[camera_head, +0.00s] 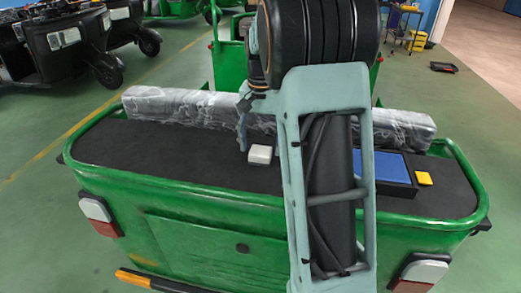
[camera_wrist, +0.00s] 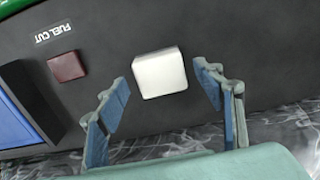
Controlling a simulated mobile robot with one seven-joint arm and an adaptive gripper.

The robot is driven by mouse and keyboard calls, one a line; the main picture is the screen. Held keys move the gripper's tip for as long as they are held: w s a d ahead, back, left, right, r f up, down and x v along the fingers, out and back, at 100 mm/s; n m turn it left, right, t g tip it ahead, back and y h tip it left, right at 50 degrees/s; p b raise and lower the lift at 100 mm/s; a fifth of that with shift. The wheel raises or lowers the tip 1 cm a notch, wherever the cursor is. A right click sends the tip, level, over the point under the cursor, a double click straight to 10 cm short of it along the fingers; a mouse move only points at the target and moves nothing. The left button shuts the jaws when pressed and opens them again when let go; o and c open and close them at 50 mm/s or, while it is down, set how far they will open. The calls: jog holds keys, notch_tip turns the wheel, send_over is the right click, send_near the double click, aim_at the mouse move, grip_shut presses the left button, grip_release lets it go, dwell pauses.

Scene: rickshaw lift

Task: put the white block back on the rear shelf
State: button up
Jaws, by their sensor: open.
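The white block (camera_head: 260,154) rests on the black rear shelf (camera_head: 150,157) of the green rickshaw, just left of my arm. In the wrist view the white block (camera_wrist: 160,73) lies flat on the dark surface, between and slightly beyond my open fingertips. My gripper (camera_wrist: 163,80) is open, with a visible gap on each side of the block. In the head view my gripper (camera_head: 243,125) is partly hidden behind my arm, at the block's far side.
A grey plastic-wrapped seat back (camera_head: 180,107) runs along the shelf's far edge. A blue-topped tray (camera_head: 392,167) and a yellow block (camera_head: 424,178) are on the right. A dark red block (camera_wrist: 67,66) sits beside a FUEL CUT label (camera_wrist: 53,32). The left shelf is clear.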

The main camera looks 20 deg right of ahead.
aim_at(261, 151)
notch_tip(261, 151, up, 10)
jog(key=shift+p, duration=0.4)
